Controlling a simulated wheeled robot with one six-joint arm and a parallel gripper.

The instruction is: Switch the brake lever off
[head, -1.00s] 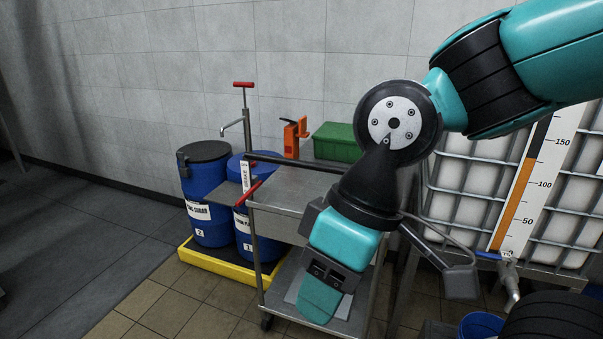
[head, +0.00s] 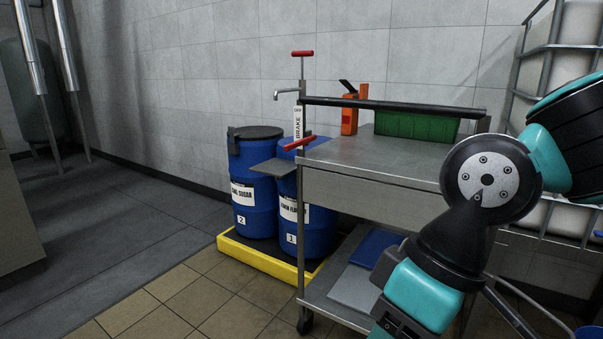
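The brake lever (head: 300,143) has a red grip and sits at the left end of the steel cart, near the foot of a white upright plate (head: 298,124). The plate reads OFF at its top and BRAKE down its length. The red grip is at the end away from the word OFF. My gripper (head: 398,318) is at the bottom edge, right of and below the lever, well apart from it. Its fingertips are cut off by the frame, so I cannot see whether it is open or shut.
The cart (head: 370,160) has a black push bar (head: 390,106) and carries an orange can (head: 349,115) and a green crate (head: 415,123). Two blue drums (head: 255,190) stand on a yellow pallet (head: 258,260) behind it. Open floor (head: 170,300) lies to the left.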

